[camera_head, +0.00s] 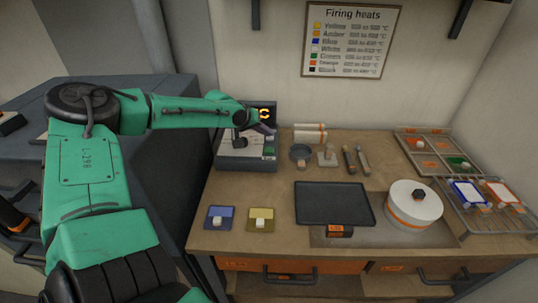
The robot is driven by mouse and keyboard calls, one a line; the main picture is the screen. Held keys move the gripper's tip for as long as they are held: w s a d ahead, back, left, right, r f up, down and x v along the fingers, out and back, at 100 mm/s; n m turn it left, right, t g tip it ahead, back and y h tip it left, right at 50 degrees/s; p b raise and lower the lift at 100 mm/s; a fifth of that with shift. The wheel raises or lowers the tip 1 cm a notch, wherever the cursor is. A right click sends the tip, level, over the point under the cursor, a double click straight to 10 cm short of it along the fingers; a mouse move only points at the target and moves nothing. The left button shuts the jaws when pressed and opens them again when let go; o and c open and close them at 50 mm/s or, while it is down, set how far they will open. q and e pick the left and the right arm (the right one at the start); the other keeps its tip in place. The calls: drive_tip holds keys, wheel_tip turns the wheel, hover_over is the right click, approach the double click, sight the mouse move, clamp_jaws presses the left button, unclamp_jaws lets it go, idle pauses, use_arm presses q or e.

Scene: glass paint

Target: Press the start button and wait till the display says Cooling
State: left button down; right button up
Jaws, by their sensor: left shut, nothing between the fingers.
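A grey control box (247,163) stands at the back left of the workbench. Its dark display (265,115) shows orange marks like a curved arrow or letter; I cannot read a word on it. A green button (269,151) is on the right of the box's sloped front panel. My green left arm reaches in from the left, and my left gripper (265,130) is shut and empty at the box, just below the display and above the green button. I cannot tell if it touches anything. The arm hides part of the panel. My right gripper is not in view.
On the bench (279,189) are a dark tray (334,204), a round white kiln-like pot (414,212) with a dark knob, blue (219,217) and yellow (261,219) tiles, and several small tools. Racks with coloured panels (469,191) stand right. A Firing heats chart (351,40) hangs behind.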

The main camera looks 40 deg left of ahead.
sight(267, 151)
use_arm(q)
wheel_tip(267, 151, down, 4)
drive_tip(key=b, duration=0.3)
drive_tip(key=shift+f, duration=0.2)
drive_tip(key=shift+r, duration=0.1)
idle(1.5)
drive_tip(key=shift+f+b, duration=0.4)
drive_tip(key=shift+b, duration=0.4)
drive_tip(key=shift+f+b, duration=0.45)
drive_tip(key=shift+b, duration=0.15)
idle(0.5)
drive_tip(key=shift+r+p, duration=0.45)
drive_tip(key=shift+r, duration=0.4)
